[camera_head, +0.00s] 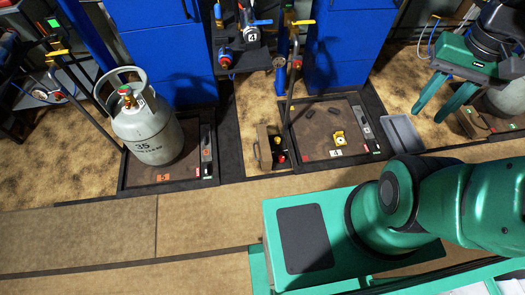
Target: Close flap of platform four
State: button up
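Platform four (318,150) is a dark, framed square plate with a "4" label on its front edge.
A grey cylinder (148,130) marked 35 stands on platform five (196,173) to the left. A grey tray (403,133) lies just right of platform four. A hose and lance (291,75) and blue cabinets (336,40) stand behind.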

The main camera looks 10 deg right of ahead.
aim_at(266, 159)
jog(key=k, duration=1)
jog(key=u, duration=0.65)
jog(key=i, duration=1.4)
jog(key=z, duration=0.6)
jog(key=k, duration=1.1)
jog(key=u, duration=0.2)
jog(key=i, duration=0.7)
jog(key=z, duration=0.2)
